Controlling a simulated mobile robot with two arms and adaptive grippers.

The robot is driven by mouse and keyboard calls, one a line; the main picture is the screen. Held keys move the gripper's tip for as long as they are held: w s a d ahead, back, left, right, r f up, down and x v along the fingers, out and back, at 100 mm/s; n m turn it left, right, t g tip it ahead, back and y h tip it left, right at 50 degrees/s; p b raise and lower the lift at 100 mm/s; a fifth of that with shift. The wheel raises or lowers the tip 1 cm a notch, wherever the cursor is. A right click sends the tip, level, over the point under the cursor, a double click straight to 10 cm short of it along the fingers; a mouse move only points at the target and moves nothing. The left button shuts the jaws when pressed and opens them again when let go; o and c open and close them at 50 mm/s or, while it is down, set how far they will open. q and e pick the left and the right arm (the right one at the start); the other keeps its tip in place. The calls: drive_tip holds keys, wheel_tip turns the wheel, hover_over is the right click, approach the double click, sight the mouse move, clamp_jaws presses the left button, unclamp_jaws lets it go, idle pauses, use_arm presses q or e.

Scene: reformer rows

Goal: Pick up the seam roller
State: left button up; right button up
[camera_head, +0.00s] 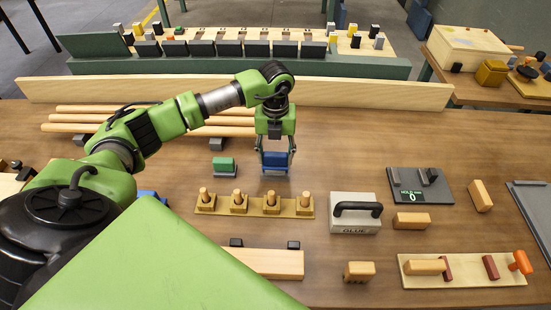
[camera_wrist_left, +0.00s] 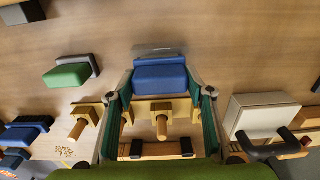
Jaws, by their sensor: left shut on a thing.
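My left gripper (camera_head: 276,164) reaches down over the middle of the table, with its fingers on either side of a blue block-like piece (camera_head: 277,160) with a grey lower part. It is shut on this piece. In the left wrist view the blue piece (camera_wrist_left: 160,78) sits between the fingertips. I cannot tell whether it touches the table. A smaller green block (camera_head: 223,164) on a grey base stands just to its left, apart; it also shows in the left wrist view (camera_wrist_left: 67,76). No piece shows a clear roller shape, so I cannot tell which is the seam roller. My right gripper is not seen.
A wooden rack with several pegs (camera_head: 256,213) stands in front of the gripper. A grey box with a black handle (camera_head: 354,226) is to its right. A dark scale (camera_head: 420,200) and wooden blocks lie further right. A long board (camera_head: 370,93) stands behind.

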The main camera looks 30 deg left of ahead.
use_arm(q)
wheel_tip(320, 180, up, 2)
drive_tip(key=shift+r+b, duration=0.1)
drive_tip(key=shift+b, duration=0.55)
drive_tip(key=a+r+b, duration=0.4)
drive_tip(key=a+r, duration=0.6)
drive_tip(key=a, duration=0.4)
drive_tip(key=shift+r, duration=0.1)
drive_tip(key=o, duration=0.6)
drive_tip(key=c, duration=0.4)
